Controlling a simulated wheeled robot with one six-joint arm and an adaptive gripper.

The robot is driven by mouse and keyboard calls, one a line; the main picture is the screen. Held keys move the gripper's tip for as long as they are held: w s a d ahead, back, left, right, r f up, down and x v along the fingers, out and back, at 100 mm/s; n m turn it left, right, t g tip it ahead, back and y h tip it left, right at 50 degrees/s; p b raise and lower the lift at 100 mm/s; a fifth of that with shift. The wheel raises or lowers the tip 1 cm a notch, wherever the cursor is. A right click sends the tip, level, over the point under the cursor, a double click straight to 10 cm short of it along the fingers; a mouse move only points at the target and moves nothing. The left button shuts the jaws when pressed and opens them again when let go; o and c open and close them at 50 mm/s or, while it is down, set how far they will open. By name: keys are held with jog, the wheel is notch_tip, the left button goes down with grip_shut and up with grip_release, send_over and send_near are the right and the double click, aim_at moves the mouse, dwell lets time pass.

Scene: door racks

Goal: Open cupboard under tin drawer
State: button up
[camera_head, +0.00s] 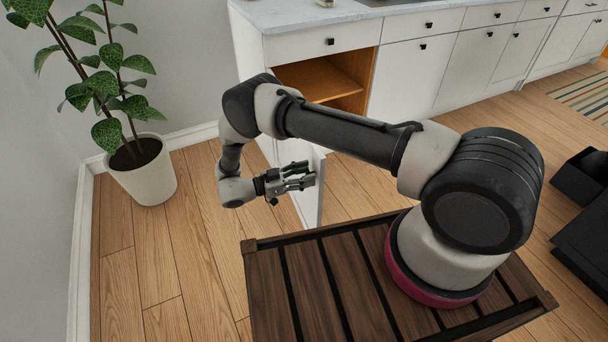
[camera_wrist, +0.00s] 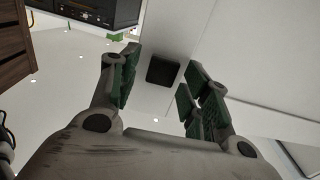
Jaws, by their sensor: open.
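The cupboard (camera_head: 366,77) below the leftmost white drawer (camera_head: 305,45) stands open, and its orange-brown wooden inside shows. Its white door (camera_head: 308,207) is swung outward into the room, partly hidden behind my arm and gripper. My gripper (camera_head: 304,177) is open and empty, at the door in the head view. In the wrist view the open fingers (camera_wrist: 158,88) stand on either side of a small dark square knob (camera_wrist: 163,70) on a pale surface. I cannot tell whether a finger touches the knob or the door. No tin shows.
A potted plant (camera_head: 144,178) stands by the wall at the left. More white drawers and cupboards (camera_head: 424,70) run to the right under a pale worktop (camera_head: 330,14). Wooden floor (camera_head: 150,260) is clear between the plant and my base. A striped rug (camera_head: 585,95) lies far right.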

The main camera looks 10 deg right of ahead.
jog(key=s+a, duration=0.1)
jog(key=a, duration=1.1)
jog(key=shift+s, duration=0.2)
jog(key=shift+f, duration=0.1)
